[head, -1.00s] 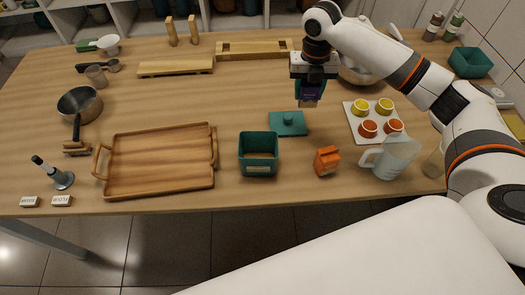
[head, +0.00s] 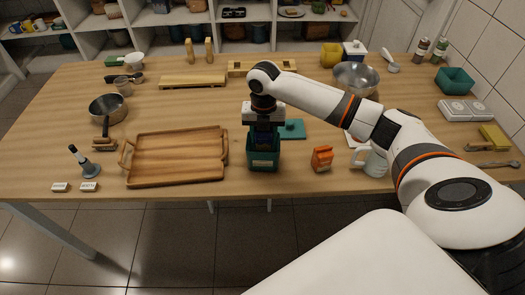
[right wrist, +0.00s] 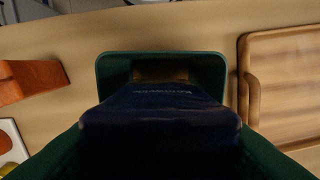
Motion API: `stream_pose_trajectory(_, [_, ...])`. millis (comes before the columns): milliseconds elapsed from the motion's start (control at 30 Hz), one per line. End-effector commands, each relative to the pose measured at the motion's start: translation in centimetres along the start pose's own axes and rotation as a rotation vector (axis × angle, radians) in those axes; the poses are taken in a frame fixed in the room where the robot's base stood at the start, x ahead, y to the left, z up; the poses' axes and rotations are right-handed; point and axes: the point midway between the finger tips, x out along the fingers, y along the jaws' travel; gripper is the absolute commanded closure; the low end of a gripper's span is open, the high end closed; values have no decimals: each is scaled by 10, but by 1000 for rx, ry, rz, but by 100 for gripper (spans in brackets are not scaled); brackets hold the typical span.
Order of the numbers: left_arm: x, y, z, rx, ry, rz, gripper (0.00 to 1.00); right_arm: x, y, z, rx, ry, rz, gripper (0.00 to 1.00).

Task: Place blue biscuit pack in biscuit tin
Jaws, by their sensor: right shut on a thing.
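The blue biscuit pack (right wrist: 160,108) is dark blue and fills the middle of the right wrist view. My right gripper (head: 264,138) is shut on it and points down over the biscuit tin (head: 263,166), an open teal box with a pale label. The tin's rim (right wrist: 160,55) shows around the pack's far end in the right wrist view. The pack's lower end is at the tin's opening; how deep it reaches, I cannot tell. The teal lid (head: 293,129) lies on the table just behind and right of the tin. My left gripper is out of view.
A wooden tray (head: 178,158) lies left of the tin. An orange pack (head: 322,158) stands to the right, then a pale jug (head: 374,160) partly behind my right arm. A metal bowl (head: 356,78) is farther back. Bare table lies between tray and tin.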

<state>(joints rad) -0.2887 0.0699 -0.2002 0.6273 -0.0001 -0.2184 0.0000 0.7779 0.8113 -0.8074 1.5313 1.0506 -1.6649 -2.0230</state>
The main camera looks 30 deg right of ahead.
Motion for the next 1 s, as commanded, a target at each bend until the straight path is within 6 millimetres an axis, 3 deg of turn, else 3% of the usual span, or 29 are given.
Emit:
stream_pose_trajectory(100, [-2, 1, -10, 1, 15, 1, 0, 20, 0, 0, 0, 0, -1, 77])
stream_pose_trajectory(233, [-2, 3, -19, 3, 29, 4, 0, 29, 0, 0, 0, 0, -1, 77])
stream_pose_trajectory(600, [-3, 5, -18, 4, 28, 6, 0, 72, 0, 0, 0, 1, 0, 77])
stream_pose_trajectory(967, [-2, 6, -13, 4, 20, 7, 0, 77, 0, 0, -1, 2, -1, 77])
stream_pose_trajectory(1000, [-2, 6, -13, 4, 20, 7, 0, 77, 0, 0, -1, 2, -1, 50])
